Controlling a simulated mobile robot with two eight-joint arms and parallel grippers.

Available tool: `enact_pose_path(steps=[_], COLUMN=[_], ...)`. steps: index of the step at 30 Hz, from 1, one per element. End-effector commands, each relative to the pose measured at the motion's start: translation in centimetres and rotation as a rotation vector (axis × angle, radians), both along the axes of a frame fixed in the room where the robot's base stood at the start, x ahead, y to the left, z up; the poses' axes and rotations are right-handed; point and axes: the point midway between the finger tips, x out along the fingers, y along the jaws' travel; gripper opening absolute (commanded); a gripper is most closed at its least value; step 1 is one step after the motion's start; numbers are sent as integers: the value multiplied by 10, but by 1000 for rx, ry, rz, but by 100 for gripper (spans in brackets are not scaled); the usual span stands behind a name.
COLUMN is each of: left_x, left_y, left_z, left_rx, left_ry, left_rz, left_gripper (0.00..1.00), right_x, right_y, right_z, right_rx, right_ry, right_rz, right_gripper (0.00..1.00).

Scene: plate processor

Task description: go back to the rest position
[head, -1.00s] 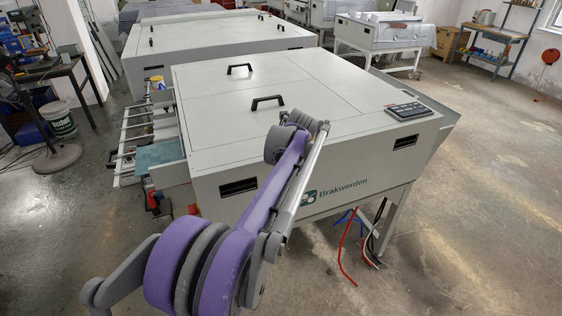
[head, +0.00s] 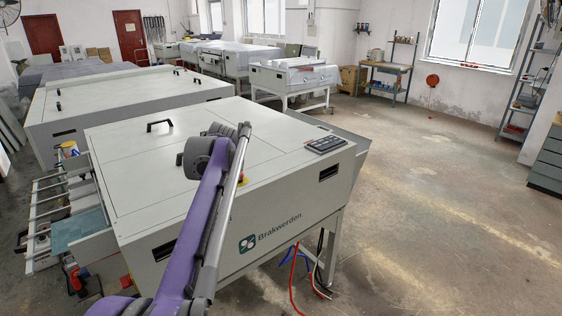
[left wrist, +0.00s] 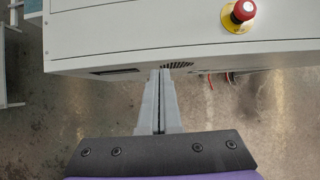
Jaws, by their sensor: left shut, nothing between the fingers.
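The grey plate processor (head: 140,160), marked Brakwerden, stands in front of me with its lid flat and closed. My purple left arm rises across its front in the head view, and its gripper is hidden behind the arm there. In the left wrist view, my left gripper (left wrist: 161,72) is shut and empty, with its two fingers together. Its tips point towards the lower edge of the machine's front panel (left wrist: 110,52); I cannot tell the gap. A red emergency stop button (left wrist: 243,10) on a yellow base sits ahead to the right. My right gripper is in neither view.
An open side rack (head: 45,210) sticks out at the machine's left. Red, blue and black cables (head: 293,275) hang below its right front. A second large machine (head: 130,100) stands behind it. The concrete floor (head: 440,200) to the right is clear.

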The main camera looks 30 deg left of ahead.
Motion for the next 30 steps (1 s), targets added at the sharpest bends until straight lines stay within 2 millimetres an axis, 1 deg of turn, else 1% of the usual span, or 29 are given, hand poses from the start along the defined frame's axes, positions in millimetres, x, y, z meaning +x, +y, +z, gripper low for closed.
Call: enact_pose_path(steps=[5, 8, 11, 12, 14, 15, 17, 18, 20, 21, 23, 24, 27, 30], left_x=[0, -3, -12, -17, -28, -37, -52, -63, -81, -93, -113, -127, -160, -188], left_y=[-2, -17, -53, -71, -101, -121, -151, -169, -196, -213, -237, -252, -285, -309], left_z=[0, -3, -11, -16, -26, -34, -47, -56, -71, -82, -100, -112, -144, -171], left_rx=[-3, -30, -102, -143, -217, -272, -356, -413, -501, -561, -649, -707, -842, -944], left_ry=[-5, -51, -154, -208, -294, -350, -427, -472, -536, -572, -618, -643, -685, -700], left_rz=[4, 50, 165, 229, 339, 420, 542, 625, 754, 842, 977, 1069, 1291, 1485], left_gripper=[0, 0, 0, 0, 0, 0, 0, 0, 0, 0, 0, 0, 0, 0], right_x=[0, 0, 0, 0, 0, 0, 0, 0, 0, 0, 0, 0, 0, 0], right_y=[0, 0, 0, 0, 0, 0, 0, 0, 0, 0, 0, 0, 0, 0], right_z=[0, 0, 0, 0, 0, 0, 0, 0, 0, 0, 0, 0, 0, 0], right_rx=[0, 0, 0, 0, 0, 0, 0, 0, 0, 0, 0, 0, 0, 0], right_ry=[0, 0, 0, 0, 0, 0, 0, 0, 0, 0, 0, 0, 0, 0], right_rz=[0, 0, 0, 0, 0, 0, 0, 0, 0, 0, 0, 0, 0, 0], right_gripper=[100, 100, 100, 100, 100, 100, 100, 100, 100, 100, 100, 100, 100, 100])
